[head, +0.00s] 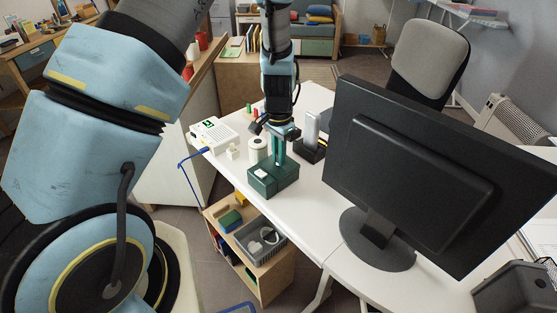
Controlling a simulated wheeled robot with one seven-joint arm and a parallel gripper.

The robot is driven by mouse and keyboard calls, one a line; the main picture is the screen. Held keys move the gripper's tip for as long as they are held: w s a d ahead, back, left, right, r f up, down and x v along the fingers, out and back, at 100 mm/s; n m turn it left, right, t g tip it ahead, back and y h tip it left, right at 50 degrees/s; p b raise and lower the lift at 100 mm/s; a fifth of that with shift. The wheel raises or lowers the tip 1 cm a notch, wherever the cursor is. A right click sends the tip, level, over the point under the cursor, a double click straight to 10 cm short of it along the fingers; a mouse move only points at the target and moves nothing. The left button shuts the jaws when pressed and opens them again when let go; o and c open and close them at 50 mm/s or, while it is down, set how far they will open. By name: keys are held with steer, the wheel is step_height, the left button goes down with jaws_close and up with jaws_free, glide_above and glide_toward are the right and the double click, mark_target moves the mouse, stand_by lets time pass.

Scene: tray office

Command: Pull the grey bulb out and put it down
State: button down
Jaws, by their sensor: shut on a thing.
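My gripper (275,131) is low over the white desk, at the upper end of a dark green stand (272,181) with a teal upright. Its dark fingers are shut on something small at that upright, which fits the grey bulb. The bulb itself is hidden by the fingers and too small to make out. I cannot tell whether it is still seated or clear of the stand. The stand's block base stands upright on the desk near its front left edge.
A white cylinder (258,150) and a white box with a green display (212,134) stand left of the stand. A grey upright device in a black holder (311,128) is close on its right. A large monitor (430,180) fills the right side. Bare desk lies in front of it.

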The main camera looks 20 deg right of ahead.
steer(key=shift+r, duration=0.1)
steer(key=shift+r+p, duration=2.2)
steer(key=shift+r, duration=0.7)
